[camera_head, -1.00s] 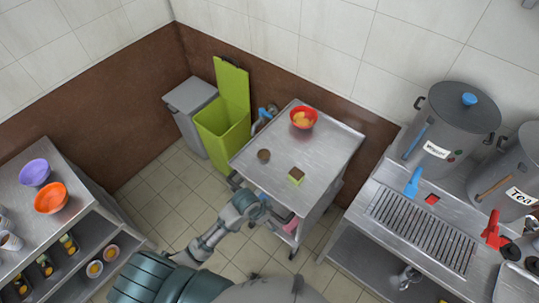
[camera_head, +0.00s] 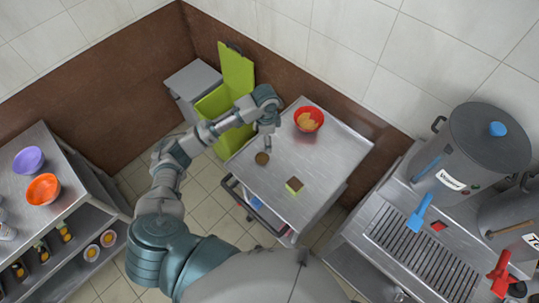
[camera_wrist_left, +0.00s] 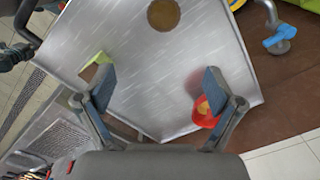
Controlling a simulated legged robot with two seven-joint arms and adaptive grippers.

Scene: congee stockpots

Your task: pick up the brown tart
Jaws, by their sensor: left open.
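The brown tart (camera_head: 262,158) is a small round thing lying on the left part of the steel cart top (camera_head: 310,225). In the left wrist view the tart (camera_wrist_left: 163,14) sits at the top edge, beyond the fingertips and partly cut off. My left gripper (camera_head: 267,138) hangs above the cart, just behind the tart and apart from it. In the wrist view the left gripper (camera_wrist_left: 157,85) has its fingers spread wide with nothing between them. My right gripper is not in view.
A red bowl (camera_head: 309,119) with yellowish contents stands at the cart's back. A green block with a brown top (camera_head: 294,186) sits near the cart's middle. A green bin (camera_head: 214,104) is behind my left arm. A counter with stockpots (camera_head: 480,150) is at right.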

